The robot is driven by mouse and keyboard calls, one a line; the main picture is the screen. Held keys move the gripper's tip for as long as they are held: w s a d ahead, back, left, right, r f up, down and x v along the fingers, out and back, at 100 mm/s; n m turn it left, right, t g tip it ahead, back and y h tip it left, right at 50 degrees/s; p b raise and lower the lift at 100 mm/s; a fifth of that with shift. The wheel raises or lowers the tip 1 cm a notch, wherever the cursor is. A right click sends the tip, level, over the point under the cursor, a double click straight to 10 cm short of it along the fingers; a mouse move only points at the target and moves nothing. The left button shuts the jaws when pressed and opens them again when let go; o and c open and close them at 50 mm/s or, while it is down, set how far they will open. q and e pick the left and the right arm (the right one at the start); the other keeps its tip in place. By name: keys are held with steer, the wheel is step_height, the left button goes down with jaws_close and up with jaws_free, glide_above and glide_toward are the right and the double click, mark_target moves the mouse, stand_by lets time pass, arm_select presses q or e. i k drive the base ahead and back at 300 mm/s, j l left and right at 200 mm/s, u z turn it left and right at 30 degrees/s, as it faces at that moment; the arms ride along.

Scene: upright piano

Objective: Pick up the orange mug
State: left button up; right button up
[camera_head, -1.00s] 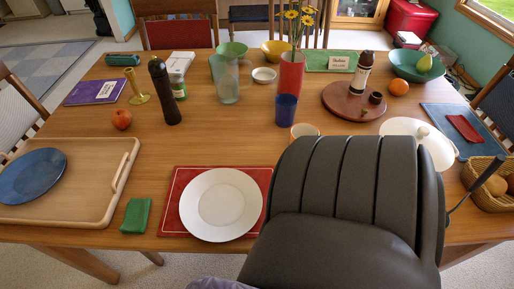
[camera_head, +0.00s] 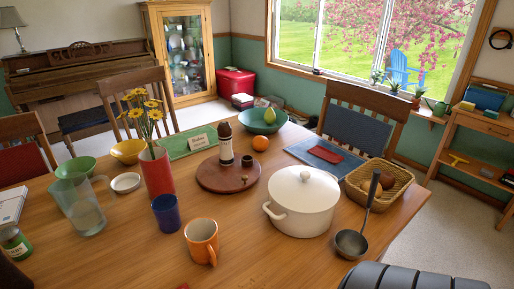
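The orange mug (camera_head: 202,241) stands upright on the wooden table (camera_head: 257,262), near the middle of the head view. Its handle points toward the lower right, and its inside looks pale. A dark blue cup (camera_head: 166,212) stands just behind it to the left, apart from it. Neither gripper shows in the head view. A dark grey ribbed part of my own body shows at the lower right edge.
A white lidded pot (camera_head: 303,205) stands right of the mug, with a ladle (camera_head: 352,242) beside it. A basket (camera_head: 372,200) is farther right. A red vase (camera_head: 157,173) with flowers and a clear pitcher (camera_head: 84,212) stand left. The table before the mug is mostly clear.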

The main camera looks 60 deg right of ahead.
mark_target(201, 233)
steer(key=z, duration=0.4)
steer(key=i+j+z, duration=0.1)
steer(key=z, duration=0.25)
steer(key=j+z, duration=0.15)
steer(key=z, duration=0.25)
steer(key=i+j+z, duration=0.1)
steer(key=z, duration=0.3)
